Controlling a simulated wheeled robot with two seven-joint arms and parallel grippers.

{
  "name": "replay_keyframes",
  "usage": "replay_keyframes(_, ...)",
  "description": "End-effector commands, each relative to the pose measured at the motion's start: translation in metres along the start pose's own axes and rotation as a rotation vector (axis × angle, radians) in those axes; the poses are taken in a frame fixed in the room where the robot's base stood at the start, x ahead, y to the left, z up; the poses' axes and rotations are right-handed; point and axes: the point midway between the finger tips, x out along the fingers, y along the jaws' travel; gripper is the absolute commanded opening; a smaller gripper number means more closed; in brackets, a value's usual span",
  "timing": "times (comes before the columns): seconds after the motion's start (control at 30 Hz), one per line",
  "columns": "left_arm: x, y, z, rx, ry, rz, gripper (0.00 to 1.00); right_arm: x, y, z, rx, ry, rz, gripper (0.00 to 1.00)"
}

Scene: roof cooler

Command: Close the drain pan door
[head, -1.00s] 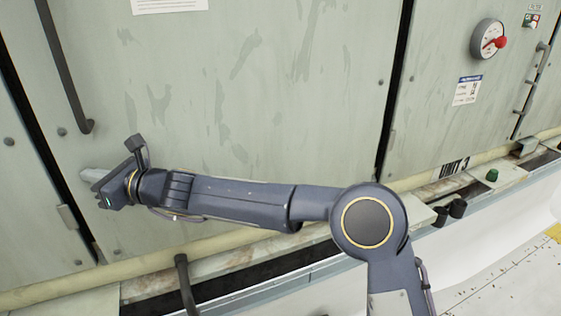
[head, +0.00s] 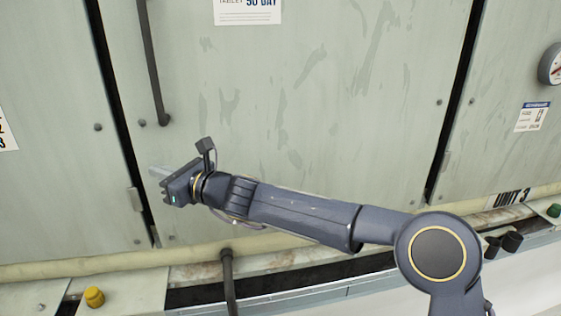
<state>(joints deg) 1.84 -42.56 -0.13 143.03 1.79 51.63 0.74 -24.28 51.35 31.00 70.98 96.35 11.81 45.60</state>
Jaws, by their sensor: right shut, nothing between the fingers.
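The door panel (head: 300,110) is pale green with worn streaks and fills the middle of the head view. It looks flush with the panels beside it, with dark gaps along both sides. A long dark bar handle (head: 152,60) runs down its left side. My right gripper (head: 160,174) is shut and empty, in front of the door's lower left part, below the handle's end. I cannot tell whether its tips touch the panel. My right arm crosses the lower part of the door. My left gripper is not in view.
A pale pipe (head: 110,262) runs along the bottom of the panels, above a ledge with a yellow knob (head: 94,297). A dark upright bar (head: 228,280) stands below the door. A round gauge (head: 552,64) and black knobs (head: 511,241) are at the right.

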Motion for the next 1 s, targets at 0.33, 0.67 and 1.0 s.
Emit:
replay_keyframes(0.33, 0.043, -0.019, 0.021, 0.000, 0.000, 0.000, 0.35, -0.029, 0.041, -0.008, -0.005, -0.001, 0.006, 0.00)
replay_keyframes(0.67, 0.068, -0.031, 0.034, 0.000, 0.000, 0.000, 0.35, -0.057, 0.080, -0.004, -0.002, 0.000, 0.008, 0.00)
replay_keyframes(1.0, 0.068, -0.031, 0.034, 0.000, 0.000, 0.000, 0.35, -0.075, 0.076, 0.003, -0.096, -0.004, -0.003, 0.00)
